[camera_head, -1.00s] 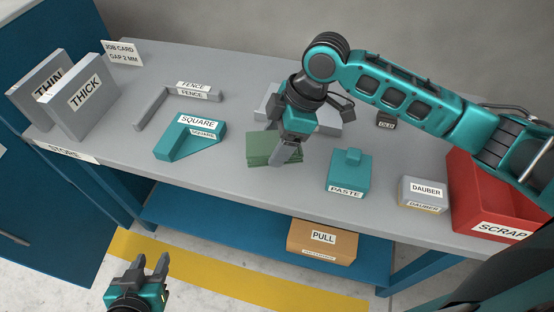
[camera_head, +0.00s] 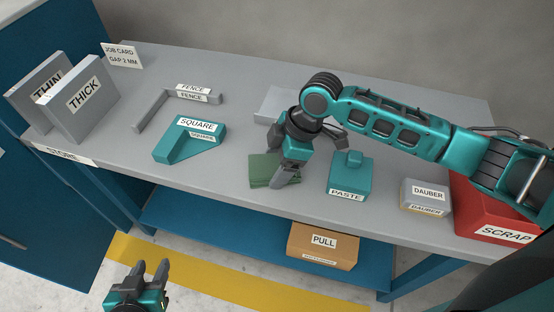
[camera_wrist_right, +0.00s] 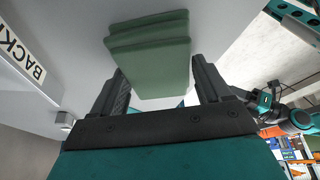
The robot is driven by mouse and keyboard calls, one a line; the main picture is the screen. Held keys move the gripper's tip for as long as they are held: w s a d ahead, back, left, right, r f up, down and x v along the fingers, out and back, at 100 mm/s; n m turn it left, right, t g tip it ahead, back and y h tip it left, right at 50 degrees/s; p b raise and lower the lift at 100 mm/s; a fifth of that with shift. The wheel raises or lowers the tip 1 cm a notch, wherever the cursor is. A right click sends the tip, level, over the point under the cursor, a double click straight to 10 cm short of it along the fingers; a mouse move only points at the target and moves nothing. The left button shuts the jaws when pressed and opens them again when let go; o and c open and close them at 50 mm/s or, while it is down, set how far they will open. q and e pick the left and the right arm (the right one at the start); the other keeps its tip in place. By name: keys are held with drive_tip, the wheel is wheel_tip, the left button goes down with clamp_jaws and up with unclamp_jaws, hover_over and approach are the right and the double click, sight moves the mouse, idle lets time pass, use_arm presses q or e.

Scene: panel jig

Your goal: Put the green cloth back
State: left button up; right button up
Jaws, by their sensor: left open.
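The green cloth (camera_head: 264,171), a folded stack of layers, is at the front middle of the grey bench (camera_head: 225,180). My right gripper (camera_head: 286,176) reaches down over its right part. I cannot tell whether the cloth touches the bench. My left gripper (camera_head: 151,272) is open and empty, low in front of the bench.
Left of the cloth is the teal SQUARE block (camera_head: 190,139); right are the teal PASTE pot (camera_head: 349,176), DAUBER block (camera_head: 425,195) and red SCRAP bin (camera_head: 490,215). A grey plate (camera_head: 272,104) lies behind. In the right wrist view a BACK label (camera_wrist_right: 22,55) shows.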

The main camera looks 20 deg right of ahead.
drive_tip(key=o, duration=0.4)
drive_tip(key=p+v, duration=0.1)
drive_tip(key=v, duration=1.1)
drive_tip(key=shift+r, duration=0.2)
